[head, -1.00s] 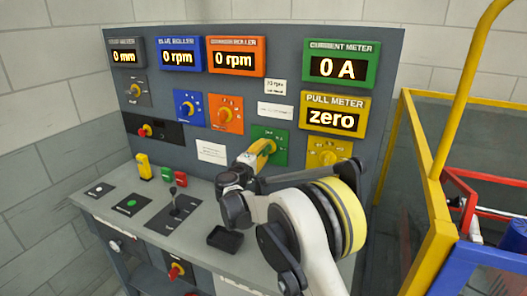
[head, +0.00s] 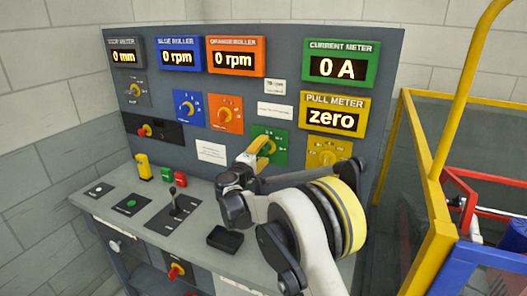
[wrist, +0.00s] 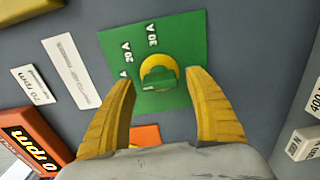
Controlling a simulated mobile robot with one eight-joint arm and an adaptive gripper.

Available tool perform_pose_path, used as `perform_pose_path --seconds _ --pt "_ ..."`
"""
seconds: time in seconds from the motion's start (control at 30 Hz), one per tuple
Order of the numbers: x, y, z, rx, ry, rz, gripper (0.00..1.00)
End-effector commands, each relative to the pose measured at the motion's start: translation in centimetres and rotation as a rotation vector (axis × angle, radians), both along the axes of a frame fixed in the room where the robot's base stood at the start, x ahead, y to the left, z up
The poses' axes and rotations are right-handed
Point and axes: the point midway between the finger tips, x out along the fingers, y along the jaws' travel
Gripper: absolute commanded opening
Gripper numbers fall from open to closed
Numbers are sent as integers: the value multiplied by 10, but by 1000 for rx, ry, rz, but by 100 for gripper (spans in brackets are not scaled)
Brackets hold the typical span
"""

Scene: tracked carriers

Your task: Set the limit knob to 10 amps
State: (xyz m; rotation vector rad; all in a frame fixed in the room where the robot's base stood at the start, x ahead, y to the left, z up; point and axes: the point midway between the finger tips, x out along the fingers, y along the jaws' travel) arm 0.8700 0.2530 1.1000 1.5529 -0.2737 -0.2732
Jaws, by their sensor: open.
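The limit knob (wrist: 158,78) is a green grip on a yellow disc in the wrist view, set on a green plate (wrist: 185,40) with labels reading 20 A and 30 A and a third partly hidden one. A pale mark shows at the knob's left end, pointing towards the left in that view. My gripper (wrist: 161,85) is open, with one yellow finger on each side of the knob and visible gaps between. In the head view my gripper (head: 262,149) is in front of the green plate (head: 281,140), hiding most of the knob. The current meter (head: 341,65) reads 0 A.
The yellow pull dial (head: 327,153) is right of the green plate, and the orange dial (head: 226,114) is to its left. Below are the console with a black lever (head: 174,190) and a small black tray (head: 225,238). A yellow railing (head: 427,235) stands at right.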

Motion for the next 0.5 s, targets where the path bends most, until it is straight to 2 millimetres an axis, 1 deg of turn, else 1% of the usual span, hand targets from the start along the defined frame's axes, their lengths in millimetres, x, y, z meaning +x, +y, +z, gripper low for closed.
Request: perform_pose_path --seconds 0.07,0.17,0.5 --pt "-4 2 0 0 0 1 63" --pt "-15 7 0 0 0 3 63" --pt "-85 32 0 0 0 3 63"
